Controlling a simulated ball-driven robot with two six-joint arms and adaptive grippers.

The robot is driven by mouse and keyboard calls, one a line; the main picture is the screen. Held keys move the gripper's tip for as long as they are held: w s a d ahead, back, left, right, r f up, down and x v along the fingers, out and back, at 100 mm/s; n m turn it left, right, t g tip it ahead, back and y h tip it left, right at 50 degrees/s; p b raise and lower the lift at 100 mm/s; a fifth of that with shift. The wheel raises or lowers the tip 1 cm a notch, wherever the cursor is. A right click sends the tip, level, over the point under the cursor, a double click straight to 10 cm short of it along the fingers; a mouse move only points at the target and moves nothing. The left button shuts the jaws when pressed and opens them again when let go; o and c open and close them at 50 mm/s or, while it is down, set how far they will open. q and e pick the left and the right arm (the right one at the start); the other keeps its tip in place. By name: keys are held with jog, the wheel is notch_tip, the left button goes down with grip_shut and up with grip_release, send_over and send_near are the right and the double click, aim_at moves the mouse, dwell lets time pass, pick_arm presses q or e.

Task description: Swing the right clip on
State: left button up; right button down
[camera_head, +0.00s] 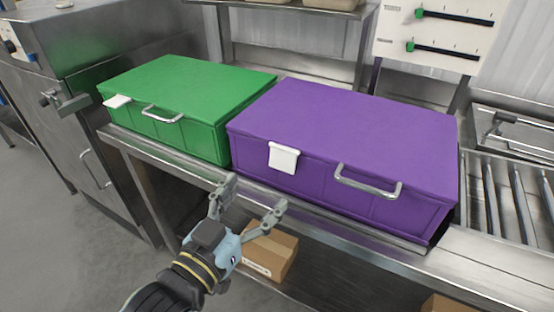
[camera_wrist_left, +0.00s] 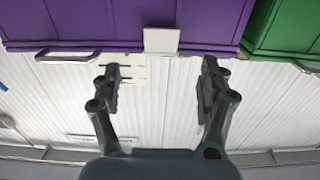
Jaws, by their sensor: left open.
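A purple box (camera_head: 360,125) with a flat lid stands on the steel counter. On its front, left of its metal handle (camera_head: 369,182), a white clip (camera_head: 283,158) hangs down over the lid edge. The clip also shows in the left wrist view (camera_wrist_left: 161,41), against the purple front (camera_wrist_left: 205,20). A green box (camera_head: 185,90) stands to the left, with a white clip (camera_head: 117,101) sticking outward at its front left. My left gripper (camera_head: 248,202) is open and empty, in front of and below the purple box's clip, apart from it. My right gripper is not in view.
The counter's front edge (camera_head: 190,168) runs below both boxes. A cardboard box (camera_head: 270,252) sits beneath it. A roller conveyor (camera_head: 505,200) lies to the right, and a panel with green sliders (camera_head: 435,30) stands behind. A steel cabinet (camera_head: 95,130) stands at left.

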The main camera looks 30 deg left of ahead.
aim_at(282, 162)
pick_arm(q)
jog(key=w, duration=0.7)
jog(key=shift+w+p, duration=0.4)
jog(key=shift+w, duration=0.6)
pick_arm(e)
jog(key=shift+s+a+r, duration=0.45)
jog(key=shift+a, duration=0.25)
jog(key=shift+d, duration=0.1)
